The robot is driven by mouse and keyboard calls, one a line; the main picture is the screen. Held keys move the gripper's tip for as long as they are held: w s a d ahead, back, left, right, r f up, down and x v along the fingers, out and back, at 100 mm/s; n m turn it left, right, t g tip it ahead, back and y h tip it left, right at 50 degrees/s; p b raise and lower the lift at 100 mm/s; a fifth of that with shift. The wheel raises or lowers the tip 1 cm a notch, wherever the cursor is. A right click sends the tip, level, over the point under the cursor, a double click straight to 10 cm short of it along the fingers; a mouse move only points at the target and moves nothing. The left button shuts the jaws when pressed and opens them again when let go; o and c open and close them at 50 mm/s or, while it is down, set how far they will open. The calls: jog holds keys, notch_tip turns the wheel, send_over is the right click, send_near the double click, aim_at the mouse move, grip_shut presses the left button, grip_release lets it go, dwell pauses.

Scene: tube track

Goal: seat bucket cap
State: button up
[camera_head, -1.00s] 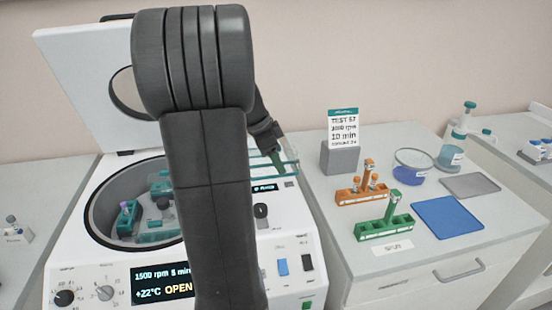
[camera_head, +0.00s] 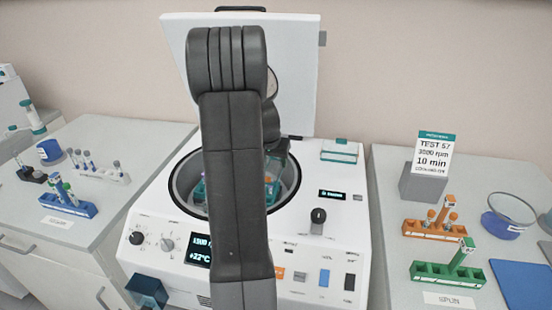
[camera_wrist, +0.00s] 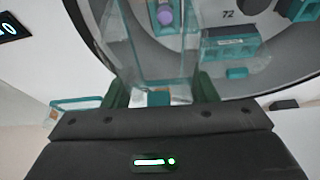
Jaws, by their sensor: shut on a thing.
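My gripper (camera_wrist: 161,94) is shut on a clear bucket cap (camera_wrist: 160,62) with a teal tint, seen between its green fingers in the wrist view. The held cap hangs over the open centrifuge bowl (camera_head: 181,180). Beyond it is a bucket with a purple-topped tube (camera_wrist: 165,18). Teal rotor buckets (camera_wrist: 230,45) sit in the bowl to the right. I cannot tell whether the cap touches the bucket. A second clear, teal-edged cap (camera_head: 340,152) lies on the centrifuge deck.
The centrifuge lid (camera_head: 300,75) stands open behind the bowl. To the right are an orange rack (camera_head: 425,232), a green rack (camera_head: 440,274) and a sign (camera_head: 433,155). A blue rack (camera_head: 70,208) and a white rack (camera_head: 100,174) stand on the left bench.

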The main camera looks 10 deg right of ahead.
jog(key=shift+w+a+f+n, duration=0.2)
jog(key=shift+w+a+n, duration=0.1)
jog(key=shift+a, duration=0.1)
jog(key=shift+f, duration=0.15)
jog(key=shift+f+b, duration=1)
jog(key=shift+f, duration=0.75)
jog(key=shift+f+b, duration=0.4)
jog(key=shift+b, duration=0.35)
jog(key=shift+f+b, duration=0.4)
jog(key=shift+f, duration=0.15)
jog(key=shift+f+b, duration=1.2)
jog(key=shift+f, duration=0.05)
